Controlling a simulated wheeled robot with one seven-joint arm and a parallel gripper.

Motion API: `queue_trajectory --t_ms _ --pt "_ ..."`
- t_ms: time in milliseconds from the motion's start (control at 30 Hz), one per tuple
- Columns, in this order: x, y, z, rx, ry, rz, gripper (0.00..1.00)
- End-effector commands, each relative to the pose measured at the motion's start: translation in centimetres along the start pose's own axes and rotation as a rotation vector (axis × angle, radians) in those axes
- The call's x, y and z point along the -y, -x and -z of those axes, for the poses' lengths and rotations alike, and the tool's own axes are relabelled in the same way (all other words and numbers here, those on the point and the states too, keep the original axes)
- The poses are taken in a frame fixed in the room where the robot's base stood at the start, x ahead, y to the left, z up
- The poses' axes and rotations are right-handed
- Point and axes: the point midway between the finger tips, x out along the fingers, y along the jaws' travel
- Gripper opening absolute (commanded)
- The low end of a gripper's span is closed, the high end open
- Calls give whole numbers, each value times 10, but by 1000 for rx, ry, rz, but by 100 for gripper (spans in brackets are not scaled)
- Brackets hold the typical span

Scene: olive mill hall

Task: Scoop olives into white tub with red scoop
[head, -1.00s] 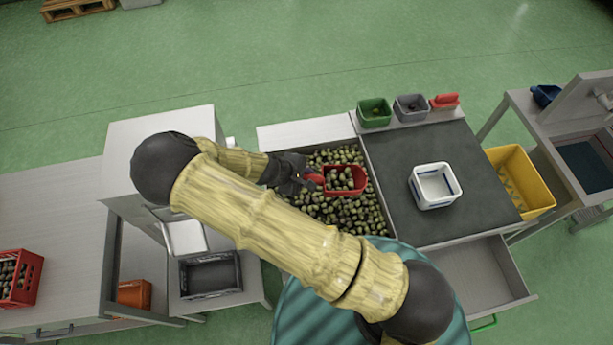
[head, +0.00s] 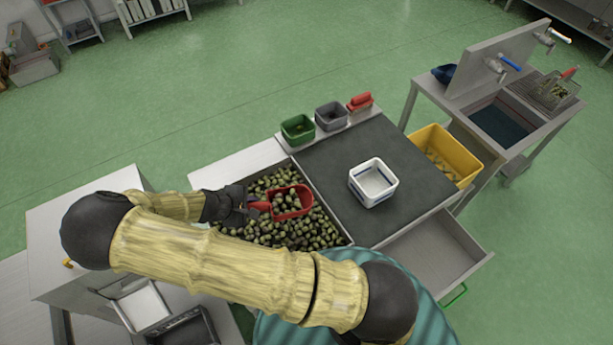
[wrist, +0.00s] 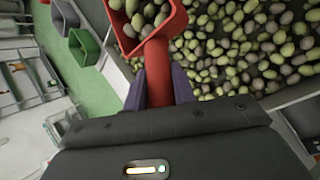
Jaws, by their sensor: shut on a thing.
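The red scoop (head: 292,202) holds several olives and sits over the olive bin, its bowl among or just above the olives; I cannot tell if it touches them. My gripper (head: 250,208) is shut on the scoop's handle; in the wrist view my gripper (wrist: 158,88) has its fingers on either side of the red handle, with the olive-filled scoop (wrist: 180,20) beyond. Loose green and dark olives (head: 312,230) fill the bin. The white tub (head: 373,183), with blue edging, stands upright on the dark worktop right of the bin and looks empty.
A green container (head: 297,129), a grey container (head: 331,116) and a red object (head: 360,102) stand on the ledge behind the dark worktop (head: 330,165). A yellow bin (head: 445,155) stands to the right. An open drawer (head: 435,255) juts out at the front right.

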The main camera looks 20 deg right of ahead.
Motion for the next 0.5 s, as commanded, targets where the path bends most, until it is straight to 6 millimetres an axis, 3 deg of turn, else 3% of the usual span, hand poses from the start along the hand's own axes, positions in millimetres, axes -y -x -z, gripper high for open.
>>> queue_trajectory --t_ms 200,500 --pt "-36 -44 -14 156 -292 117 0" --pt "-89 -89 -56 407 -708 289 0"
